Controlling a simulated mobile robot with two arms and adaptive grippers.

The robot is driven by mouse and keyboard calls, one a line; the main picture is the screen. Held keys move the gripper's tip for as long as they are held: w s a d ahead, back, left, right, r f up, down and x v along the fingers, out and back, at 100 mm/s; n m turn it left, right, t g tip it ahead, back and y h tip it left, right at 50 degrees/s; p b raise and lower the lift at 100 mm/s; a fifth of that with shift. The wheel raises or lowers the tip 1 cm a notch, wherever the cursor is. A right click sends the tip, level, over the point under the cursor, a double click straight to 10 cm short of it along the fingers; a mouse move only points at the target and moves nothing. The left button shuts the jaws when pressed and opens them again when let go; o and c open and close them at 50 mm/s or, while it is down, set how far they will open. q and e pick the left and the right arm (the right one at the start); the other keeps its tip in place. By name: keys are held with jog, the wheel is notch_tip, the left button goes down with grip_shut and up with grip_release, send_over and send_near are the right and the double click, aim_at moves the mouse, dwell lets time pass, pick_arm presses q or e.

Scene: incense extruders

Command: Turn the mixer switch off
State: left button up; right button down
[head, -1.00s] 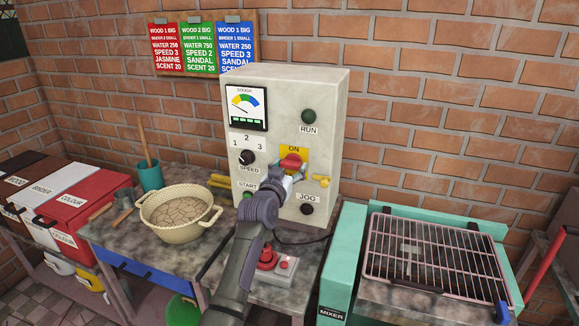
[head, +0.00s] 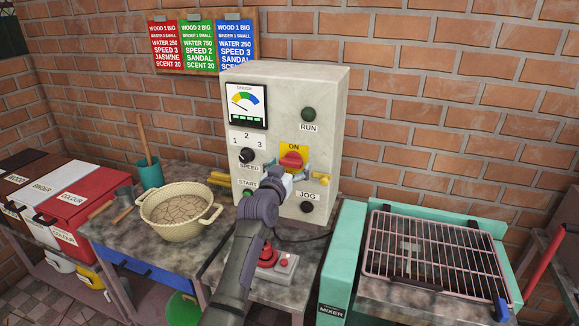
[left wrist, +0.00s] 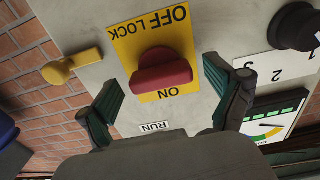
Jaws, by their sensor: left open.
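The mixer switch (head: 291,160) is a red knob on a yellow plate on the front of the grey control box (head: 325,130). In the left wrist view the knob (left wrist: 162,73) appears upside down, with OFF and LOCK above it and ON below. Its grip bar lies roughly crosswise there. My left gripper (head: 290,173) is in front of the switch, its fingers spread. In the left wrist view one finger stands on each side of the knob, with visible gaps. The plate's lower lettering is hidden behind the gripper in the head view. My right gripper is not in view.
The speed knob (head: 247,155) is left of the switch, and a yellow lever (head: 321,179) is to its right. The RUN lamp (head: 309,114) is above. A pot (head: 178,231) and a red-button box (head: 279,263) are on the table, with a grill (head: 435,250) at right.

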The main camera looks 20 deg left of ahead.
pick_arm(q)
jog(key=s, duration=1.2)
jog(key=shift+a, duration=0.2)
